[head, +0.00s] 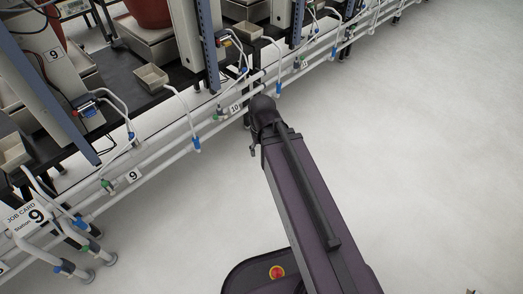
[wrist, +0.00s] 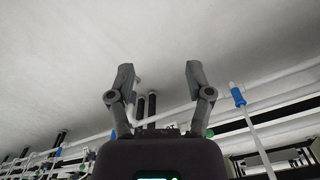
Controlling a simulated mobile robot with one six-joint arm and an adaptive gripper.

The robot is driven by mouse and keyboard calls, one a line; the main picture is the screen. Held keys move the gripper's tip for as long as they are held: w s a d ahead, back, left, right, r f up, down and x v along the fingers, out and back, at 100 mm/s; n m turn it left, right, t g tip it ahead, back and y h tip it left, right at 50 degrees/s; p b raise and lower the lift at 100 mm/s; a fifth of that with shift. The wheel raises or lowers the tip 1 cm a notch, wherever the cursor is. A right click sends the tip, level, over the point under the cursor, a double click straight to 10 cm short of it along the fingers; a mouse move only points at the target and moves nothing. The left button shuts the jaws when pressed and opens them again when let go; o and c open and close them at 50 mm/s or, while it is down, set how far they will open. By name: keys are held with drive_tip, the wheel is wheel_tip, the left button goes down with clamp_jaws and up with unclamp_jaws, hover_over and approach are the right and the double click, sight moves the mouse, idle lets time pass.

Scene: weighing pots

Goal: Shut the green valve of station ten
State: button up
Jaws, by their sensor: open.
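The white plate numbered 10 (head: 235,109) hangs on the white pipes in the head view. A small green valve (head: 215,117) sits on the pipe just left of that plate; its handle is too small to read its position. In the wrist view my gripper (wrist: 160,73) is open, with two grey fingers spread apart and nothing between them. A green part (wrist: 210,133) shows just beside the base of its right finger; I cannot tell which station it belongs to. In the head view my dark arm reaches up to the pipes right of the plate, and the fingers are not clear.
White pipes run diagonally along the bench front. Station nine's plate (head: 133,175) and green valve (head: 106,185) lie lower left, and plate 11 (head: 304,64) is farther up. A blue-tipped hose (head: 197,143) hangs near station ten. The pale floor (head: 430,150) at right is clear.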

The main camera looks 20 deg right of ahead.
wheel_tip(320, 180, up, 7)
drive_tip(key=m+t+y+p, duration=0.2)
drive_tip(key=m+p, duration=0.4)
drive_tip(key=m, duration=0.5)
hover_over(216, 116)
drive_tip(key=s+d, duration=0.2)
drive_tip(key=s, duration=0.1)
drive_tip(key=shift+w+a+f, duration=0.15)
drive_tip(key=shift+w, duration=0.05)
drive_tip(key=shift+f, duration=0.1)
drive_tip(key=b+x, duration=1.3)
drive_tip(key=shift+w+f, duration=0.25)
drive_tip(key=shift+c, duration=0.2)
clamp_jaws()
